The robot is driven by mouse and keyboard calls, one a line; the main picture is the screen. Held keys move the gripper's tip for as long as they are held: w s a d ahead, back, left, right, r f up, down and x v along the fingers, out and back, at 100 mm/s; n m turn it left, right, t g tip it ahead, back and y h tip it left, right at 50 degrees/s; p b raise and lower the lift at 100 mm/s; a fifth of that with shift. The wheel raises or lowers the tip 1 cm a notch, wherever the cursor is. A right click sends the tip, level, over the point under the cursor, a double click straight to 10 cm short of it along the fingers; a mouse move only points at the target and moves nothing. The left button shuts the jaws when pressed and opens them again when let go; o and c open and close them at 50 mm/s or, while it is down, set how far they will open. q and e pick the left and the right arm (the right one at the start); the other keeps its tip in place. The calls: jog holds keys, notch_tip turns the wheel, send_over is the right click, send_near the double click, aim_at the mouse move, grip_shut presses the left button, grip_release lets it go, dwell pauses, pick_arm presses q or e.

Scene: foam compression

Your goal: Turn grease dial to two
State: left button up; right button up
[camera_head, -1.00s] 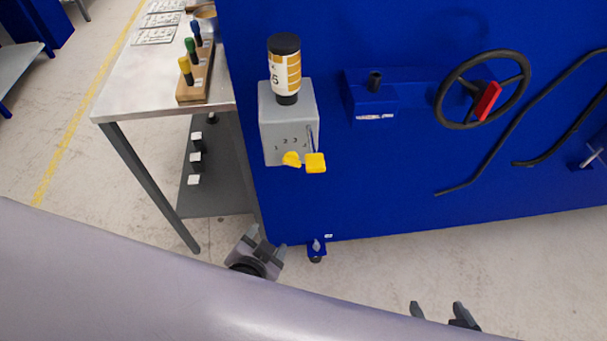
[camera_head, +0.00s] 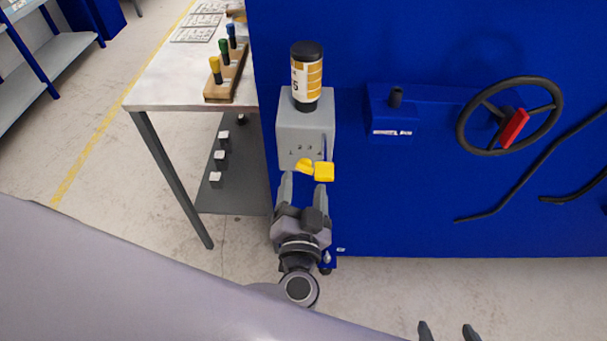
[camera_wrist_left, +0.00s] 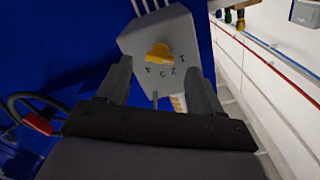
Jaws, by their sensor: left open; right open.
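The grease unit (camera_head: 290,135) is a grey box on the blue machine front, with a bottle (camera_head: 307,80) with a yellow-and-white label and black cap on top. Numbers are marked on its front. The yellow grease dial (camera_head: 304,166) sits below the numbers, with a yellow block (camera_head: 324,172) to its right. In the left wrist view the dial (camera_wrist_left: 158,52) lies ahead, between and beyond the fingers. My left gripper (camera_head: 303,180) is open and empty, just below the dial, apparently not touching it. My right gripper (camera_head: 448,330) is open at the bottom edge, away from the unit.
A black handwheel (camera_head: 510,115) with a red handle and dark rails are on the blue machine to the right. A steel table (camera_head: 160,95) with a wooden rack (camera_head: 226,85) of coloured-top tools stands at the left. Floor in front is clear.

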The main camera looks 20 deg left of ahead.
aim_at(304, 172)
pick_arm(q)
jog(key=shift+x, duration=1.55)
jog(key=c, duration=1.1)
jog(key=shift+o, duration=0.2)
jog(key=m, duration=0.3)
jog(key=shift+m, duration=2.4)
